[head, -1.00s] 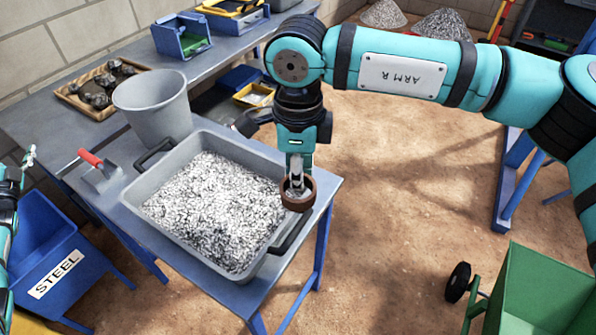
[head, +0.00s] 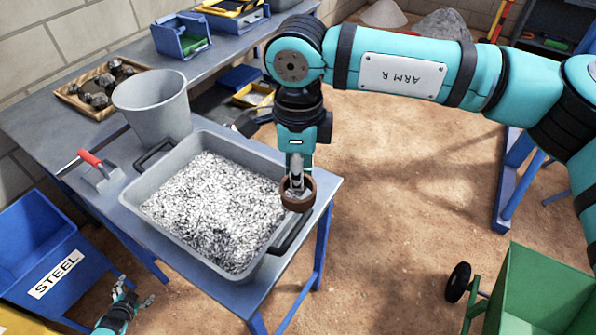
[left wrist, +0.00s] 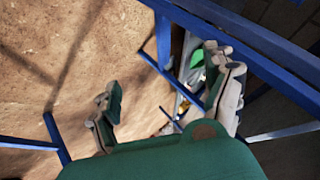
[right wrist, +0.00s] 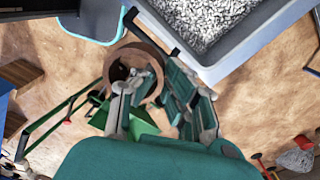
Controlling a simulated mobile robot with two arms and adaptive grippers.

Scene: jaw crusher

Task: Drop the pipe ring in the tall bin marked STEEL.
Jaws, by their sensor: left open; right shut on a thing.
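The blue bin (head: 62,238) with the white STEEL label (head: 57,273) stands at the far left, partly cut off by the frame. My left gripper (head: 135,291) is open and empty, low beside the bin's right side. In the left wrist view its fingers (left wrist: 168,98) are spread apart.
The grey tray of gravel (head: 148,190) stands on a blue table with a grey bucket (head: 152,105) and a red-handled scoop (head: 100,170). A tray of rocks (head: 72,92) lies behind. A green cart (head: 545,295) is at lower right. The middle floor is clear.

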